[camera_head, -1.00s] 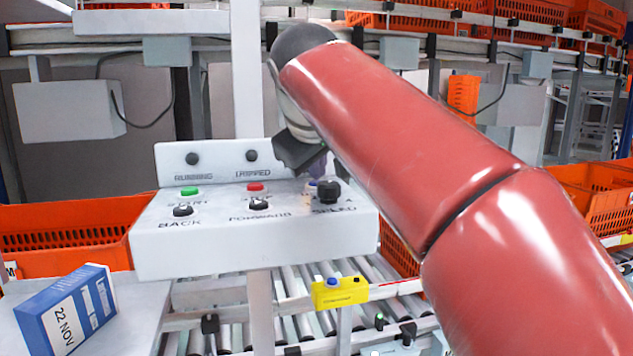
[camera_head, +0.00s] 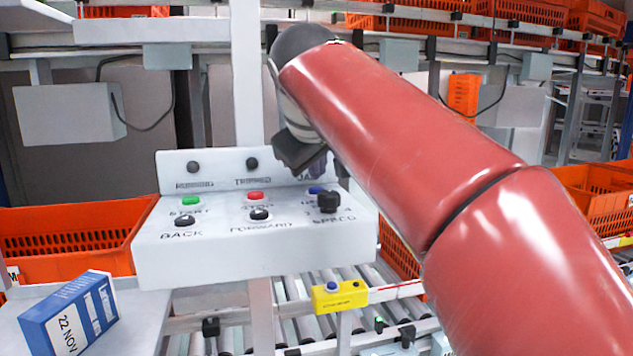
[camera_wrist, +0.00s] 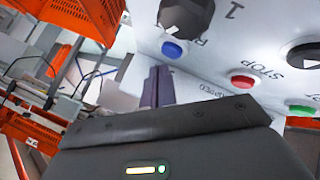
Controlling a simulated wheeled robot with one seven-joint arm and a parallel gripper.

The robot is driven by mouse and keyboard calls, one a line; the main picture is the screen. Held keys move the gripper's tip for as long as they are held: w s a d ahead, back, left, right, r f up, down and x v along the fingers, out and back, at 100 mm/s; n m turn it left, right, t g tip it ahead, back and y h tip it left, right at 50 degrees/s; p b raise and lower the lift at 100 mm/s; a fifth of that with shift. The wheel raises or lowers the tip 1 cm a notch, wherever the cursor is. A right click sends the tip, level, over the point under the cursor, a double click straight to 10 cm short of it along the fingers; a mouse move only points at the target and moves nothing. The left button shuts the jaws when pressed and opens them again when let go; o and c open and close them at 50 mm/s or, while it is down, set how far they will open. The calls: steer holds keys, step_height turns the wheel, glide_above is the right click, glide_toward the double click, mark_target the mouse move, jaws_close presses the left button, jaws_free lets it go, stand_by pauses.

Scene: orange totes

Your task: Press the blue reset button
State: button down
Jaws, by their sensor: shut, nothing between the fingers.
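The blue reset button (camera_head: 316,190) is on the right of the white control panel (camera_head: 200,250), behind the black speed knob (camera_head: 329,201). In the wrist view the blue button (camera_wrist: 174,48) shows clear and uncovered beside the dark knob (camera_wrist: 186,16). My gripper (camera_head: 319,168) is above and behind the button in the head view, partly hidden by my arm. In the wrist view its purple fingers (camera_wrist: 157,84) are together and empty, apart from the button.
An orange tote (camera_head: 75,240) stands left.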

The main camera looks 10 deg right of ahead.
mark_target(317, 191)
step_height(317, 191, up, 3)
steer(key=p, duration=0.3)
steer(key=shift+r, duration=1)
steer(key=shift+s, duration=0.15)
